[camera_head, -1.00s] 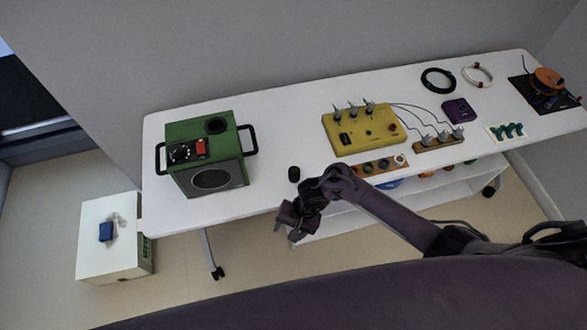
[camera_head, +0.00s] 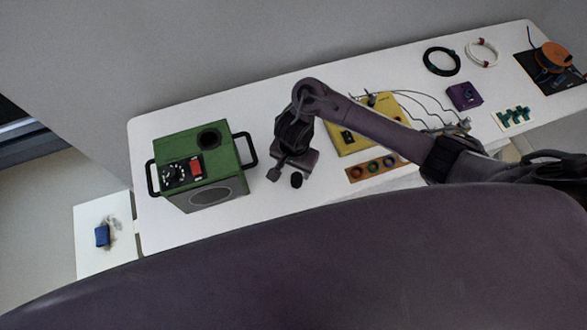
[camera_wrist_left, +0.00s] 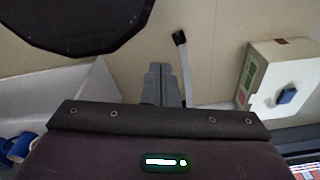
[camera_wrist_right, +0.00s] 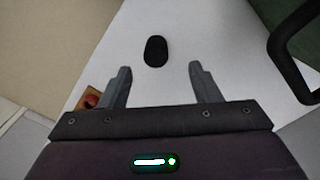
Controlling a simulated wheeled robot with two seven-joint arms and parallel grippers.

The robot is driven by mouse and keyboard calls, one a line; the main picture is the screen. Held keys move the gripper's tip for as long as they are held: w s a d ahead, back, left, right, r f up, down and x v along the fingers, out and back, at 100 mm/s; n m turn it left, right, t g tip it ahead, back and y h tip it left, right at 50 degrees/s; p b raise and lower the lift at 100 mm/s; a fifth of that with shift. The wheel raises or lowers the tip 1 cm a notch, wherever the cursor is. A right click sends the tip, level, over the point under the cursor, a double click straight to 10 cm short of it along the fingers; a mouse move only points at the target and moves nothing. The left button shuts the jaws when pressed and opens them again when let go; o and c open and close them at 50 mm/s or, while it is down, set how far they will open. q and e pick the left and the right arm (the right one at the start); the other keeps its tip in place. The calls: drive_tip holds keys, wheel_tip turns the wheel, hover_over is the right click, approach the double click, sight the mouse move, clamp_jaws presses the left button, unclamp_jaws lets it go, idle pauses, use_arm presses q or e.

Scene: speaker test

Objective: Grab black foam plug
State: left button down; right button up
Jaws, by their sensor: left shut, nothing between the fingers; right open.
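The black foam plug (camera_head: 297,180) is a small dark rounded piece on the white table (camera_head: 240,204), to the right of the green speaker box. In the right wrist view the plug (camera_wrist_right: 156,51) lies ahead of the fingertips, between their lines, not touched. My right gripper (camera_head: 290,171) is open and empty just beside the plug; it also shows in the right wrist view (camera_wrist_right: 160,70). My left gripper (camera_wrist_left: 160,72) is shut and empty in the left wrist view, with the floor beyond it. It does not show in the head view.
The green speaker box (camera_head: 205,168) with black handles stands left of the plug. A yellow panel (camera_head: 385,108) and a wooden strip with rings (camera_head: 373,167) lie to the right. A white box (camera_wrist_left: 285,70) stands on the floor.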

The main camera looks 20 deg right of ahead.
sight(297, 176)
drive_tip(key=f, duration=0.1)
drive_tip(key=f+b, duration=0.2)
drive_tip(key=f, duration=0.1)
drive_tip(key=shift+s+d, duration=0.3)
drive_tip(key=shift+w+d+f+b, duration=0.1)
drive_tip(key=shift+w+f+b, duration=0.05)
drive_tip(key=shift+f, duration=0.45)
drive_tip(key=shift+w+d+f+b, duration=0.1)
drive_tip(key=shift+w+f+b, duration=0.05)
drive_tip(key=shift+f, duration=0.75)
drive_tip(key=c, duration=1)
use_arm(q)
drive_tip(key=s+f, duration=0.3)
drive_tip(key=shift+s+f, duration=0.25)
drive_tip(key=shift+s, duration=0.1)
use_arm(e)
drive_tip(key=shift+a, duration=0.1)
drive_tip(key=shift+c, duration=0.2)
use_arm(q)
drive_tip(key=shift+r, duration=0.1)
use_arm(e)
drive_tip(key=shift+r, duration=0.15)
